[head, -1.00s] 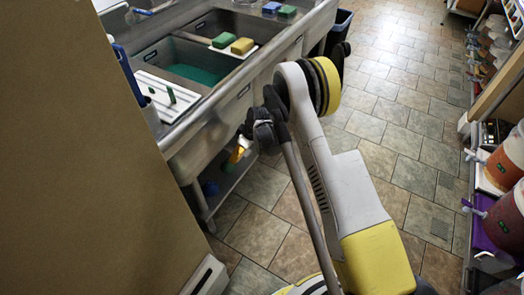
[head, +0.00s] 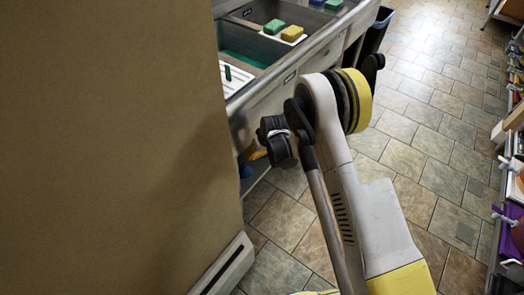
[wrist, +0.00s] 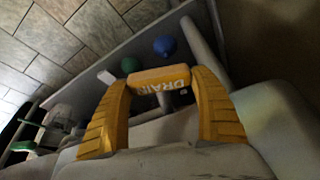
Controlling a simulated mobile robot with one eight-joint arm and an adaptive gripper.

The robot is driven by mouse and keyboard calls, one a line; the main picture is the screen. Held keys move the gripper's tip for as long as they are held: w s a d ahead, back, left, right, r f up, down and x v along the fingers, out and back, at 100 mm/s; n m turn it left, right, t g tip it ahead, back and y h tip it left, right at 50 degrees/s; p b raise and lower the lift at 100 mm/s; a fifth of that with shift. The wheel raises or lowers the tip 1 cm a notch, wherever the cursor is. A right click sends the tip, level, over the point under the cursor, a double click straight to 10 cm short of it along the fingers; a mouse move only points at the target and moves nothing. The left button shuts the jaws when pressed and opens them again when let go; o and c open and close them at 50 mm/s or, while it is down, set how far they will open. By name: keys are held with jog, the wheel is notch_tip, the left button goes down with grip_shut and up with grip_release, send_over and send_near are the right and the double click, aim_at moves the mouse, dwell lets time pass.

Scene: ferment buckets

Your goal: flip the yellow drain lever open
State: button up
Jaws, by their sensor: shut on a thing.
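The yellow drain lever (wrist: 160,78), marked "DRAIN", shows in the wrist view between the ribbed yellow fingers of my gripper (wrist: 162,84). The fingers are shut on its two ends. A thin metal stem seems to lie behind the lever. In the head view my arm reaches down beside the steel sink (head: 283,82). The fingers and the lever are mostly hidden there behind my wrist and the brown panel, with only a small orange patch showing.
A large brown panel (head: 110,150) fills the left of the head view, close to my arm. A green ball (wrist: 130,65) and a blue ball (wrist: 164,46) lie beyond the lever. Shelves with buckets stand at the far right. The tiled floor (head: 425,140) between is clear.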

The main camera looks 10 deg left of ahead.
jog(key=shift+s+a, duration=0.15)
jog(key=o, duration=1.4)
jog(key=shift+s+a, duration=0.1)
jog(key=v, duration=1.2)
